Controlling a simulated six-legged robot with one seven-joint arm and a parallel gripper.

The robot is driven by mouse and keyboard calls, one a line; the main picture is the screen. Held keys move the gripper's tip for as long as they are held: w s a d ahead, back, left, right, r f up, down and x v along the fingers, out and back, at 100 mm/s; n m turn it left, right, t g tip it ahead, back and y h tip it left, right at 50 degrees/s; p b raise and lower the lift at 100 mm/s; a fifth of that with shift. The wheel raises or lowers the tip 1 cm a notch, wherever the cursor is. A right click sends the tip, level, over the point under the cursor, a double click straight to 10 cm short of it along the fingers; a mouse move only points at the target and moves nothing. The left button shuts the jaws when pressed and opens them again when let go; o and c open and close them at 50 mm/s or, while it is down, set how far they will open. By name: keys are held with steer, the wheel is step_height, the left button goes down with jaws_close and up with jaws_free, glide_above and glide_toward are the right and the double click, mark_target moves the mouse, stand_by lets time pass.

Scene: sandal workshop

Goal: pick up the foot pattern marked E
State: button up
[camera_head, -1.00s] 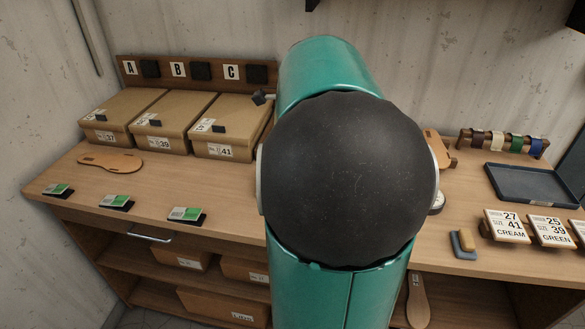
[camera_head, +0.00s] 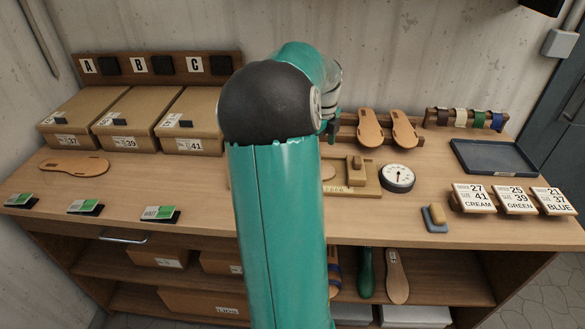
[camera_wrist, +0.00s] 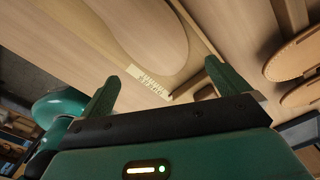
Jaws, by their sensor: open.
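No letter E is readable in either view, so I cannot tell which foot shape bears it. A tan foot-shaped piece (camera_head: 74,166) lies flat on the bench at left, in front of the boxes. In the wrist view a pale foot shape (camera_wrist: 140,28) lies on a wooden board, with a pale printed scale (camera_wrist: 151,82) near its end. My gripper (camera_wrist: 160,84) is open, its two green fingers apart with nothing between them, and the foot shape lies beyond them.
Boxes (camera_head: 124,142) under letters A, B and C stand at back left. Two tan soles (camera_head: 371,128) lean at the back. A round dial (camera_head: 397,177), a blue tray (camera_head: 490,158) and order cards (camera_head: 515,199) are at right. Foot-shaped pieces (camera_head: 397,275) stand on the shelf below.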

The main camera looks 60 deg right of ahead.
mark_target(328, 171)
step_height(328, 171, down, 7)
steer(key=shift+a+r, duration=0.1)
steer(key=shift+r, duration=0.05)
steer(key=shift+c, duration=0.4)
steer(key=c, duration=0.6)
